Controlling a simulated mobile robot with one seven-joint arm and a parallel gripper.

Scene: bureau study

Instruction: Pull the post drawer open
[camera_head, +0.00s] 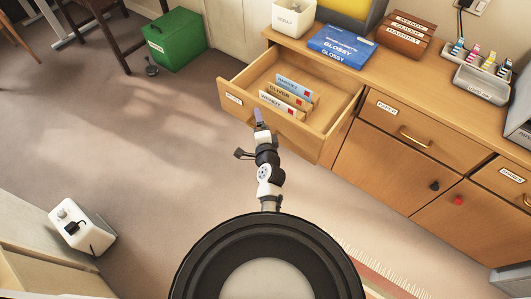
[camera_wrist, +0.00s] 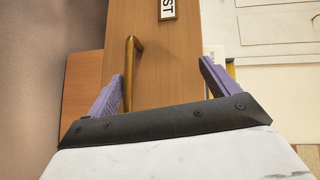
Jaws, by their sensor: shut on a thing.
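The post drawer (camera_head: 318,138) stands well out of the wooden bureau in the head view, with upright named envelopes (camera_head: 284,103) inside. Its front carries a white label at the left. In the wrist view the drawer front (camera_wrist: 165,60) shows a brass handle (camera_wrist: 131,70) and a label ending in "ST". My gripper (camera_head: 258,117) is at the middle of the drawer front. The exact contact is hidden.
A blue glossy-paper box (camera_head: 342,46), a brown letter box (camera_head: 405,35) and a cartridge tray (camera_head: 482,75) stand on the bureau top (camera_head: 395,78). Closed drawers are to the right. A green bin (camera_head: 173,40) stands at the back left. The floor left of the drawer is clear.

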